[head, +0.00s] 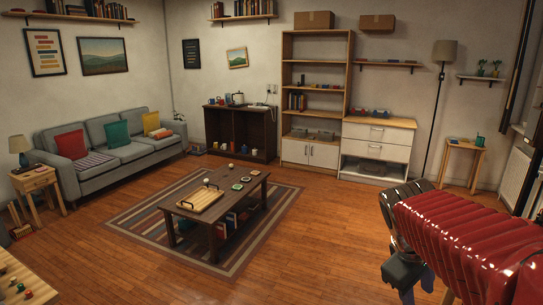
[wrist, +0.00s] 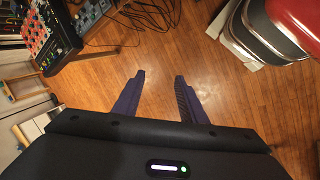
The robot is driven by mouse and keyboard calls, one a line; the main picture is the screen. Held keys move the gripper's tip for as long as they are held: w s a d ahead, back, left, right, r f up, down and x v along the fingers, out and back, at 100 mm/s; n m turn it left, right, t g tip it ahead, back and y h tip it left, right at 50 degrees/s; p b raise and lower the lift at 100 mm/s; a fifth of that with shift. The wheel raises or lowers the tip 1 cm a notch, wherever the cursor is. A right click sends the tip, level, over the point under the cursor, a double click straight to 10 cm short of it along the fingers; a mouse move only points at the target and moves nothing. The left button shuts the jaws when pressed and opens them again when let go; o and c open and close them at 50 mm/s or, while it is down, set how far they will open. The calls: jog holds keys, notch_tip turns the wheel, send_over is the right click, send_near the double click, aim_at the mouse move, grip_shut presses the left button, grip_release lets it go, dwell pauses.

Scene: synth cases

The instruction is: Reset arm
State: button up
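My gripper (wrist: 159,77) shows in the wrist view with its two dark fingers spread apart. Nothing is between the fingers; only the bare wooden floor (wrist: 158,48) shows beyond them. In the head view my arm fills the lower right corner, and I cannot make out the fingertips there. The task names no other object.
In the wrist view, a knobbed red-and-black panel (wrist: 45,35) and loose cables (wrist: 128,22) lie upper left; a red-topped object (wrist: 295,14) stands upper right. In the head view, a coffee table (head: 243,200) stands on a striped rug (head: 140,226). Open floor (head: 320,235) lies right of it.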

jog(key=s+a+f+m+t+y, duration=0.1)
jog(key=s+a+m+t+y, duration=0.1)
jog(key=s+a, duration=0.3)
jog(key=s+a+m+t+y, duration=0.1)
jog(key=s+a, duration=0.4)
jog(key=a, duration=0.6)
jog(key=shift+s+f+m+t+y, duration=0.4)
jog(key=shift+m+y, duration=0.2)
jog(key=shift+m, duration=0.5)
jog(key=shift+a, duration=0.1)
jog(key=shift+c, duration=0.9)
